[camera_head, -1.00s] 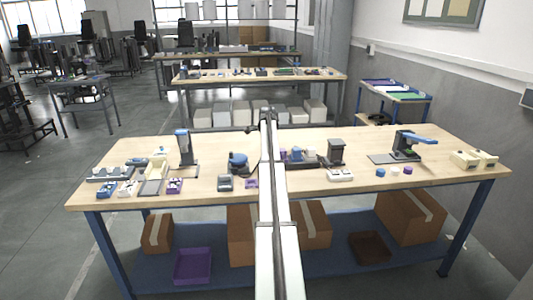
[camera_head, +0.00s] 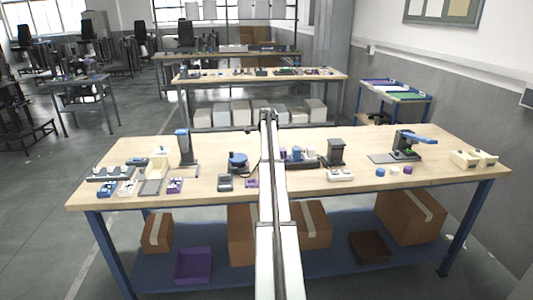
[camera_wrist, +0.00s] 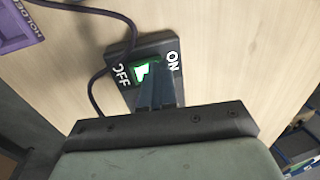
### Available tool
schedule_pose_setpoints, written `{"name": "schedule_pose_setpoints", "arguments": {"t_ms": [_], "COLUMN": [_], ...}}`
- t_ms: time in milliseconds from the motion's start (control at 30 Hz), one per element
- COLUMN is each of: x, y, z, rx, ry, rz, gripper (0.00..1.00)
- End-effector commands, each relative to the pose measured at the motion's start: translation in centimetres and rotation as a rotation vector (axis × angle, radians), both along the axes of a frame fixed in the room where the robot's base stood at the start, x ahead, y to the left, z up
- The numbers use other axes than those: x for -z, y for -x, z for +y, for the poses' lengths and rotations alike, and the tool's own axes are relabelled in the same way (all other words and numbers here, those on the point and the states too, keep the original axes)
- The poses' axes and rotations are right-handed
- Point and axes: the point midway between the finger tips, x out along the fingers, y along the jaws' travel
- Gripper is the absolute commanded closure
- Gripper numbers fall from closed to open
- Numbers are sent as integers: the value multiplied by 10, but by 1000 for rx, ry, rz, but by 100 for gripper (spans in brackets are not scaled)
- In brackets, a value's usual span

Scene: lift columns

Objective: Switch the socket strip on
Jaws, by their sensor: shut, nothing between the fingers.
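The dark end of the socket strip (camera_wrist: 128,88) lies on the wooden table in the wrist view, with a white ON label on the right and an OFF label on the left. Between the labels sits a switch (camera_wrist: 144,71) with a bright green and white face. My gripper (camera_wrist: 157,82) is shut and empty. Its dark fingertips are right at the switch, over its ON side, and cover part of it. I cannot tell whether they touch it. The rest of the strip is hidden by my gripper. In the head view my arm hides the gripper.
A dark cable (camera_wrist: 92,88) loops beside the strip, and a purple labelled item (camera_wrist: 18,24) lies at upper left in the wrist view. On the workbench (camera_head: 320,190), a blue-topped round device (camera_head: 238,160) and a dark stand (camera_head: 336,152) flank my arm.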

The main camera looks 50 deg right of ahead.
Motion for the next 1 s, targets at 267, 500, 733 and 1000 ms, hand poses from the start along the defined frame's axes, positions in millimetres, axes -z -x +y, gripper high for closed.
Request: {"name": "schedule_pose_setpoints", "arguments": {"t_ms": [267, 500, 733, 1000], "x": [-8, -57, -101, -133], "y": [4, -6, -12, -15], "z": [3, -6, -11, -15], "rx": [1, 0, 0, 0], "ry": [-14, -1, 1, 1], "rz": [14, 1, -1, -1], "gripper": [100, 100, 100, 100]}}
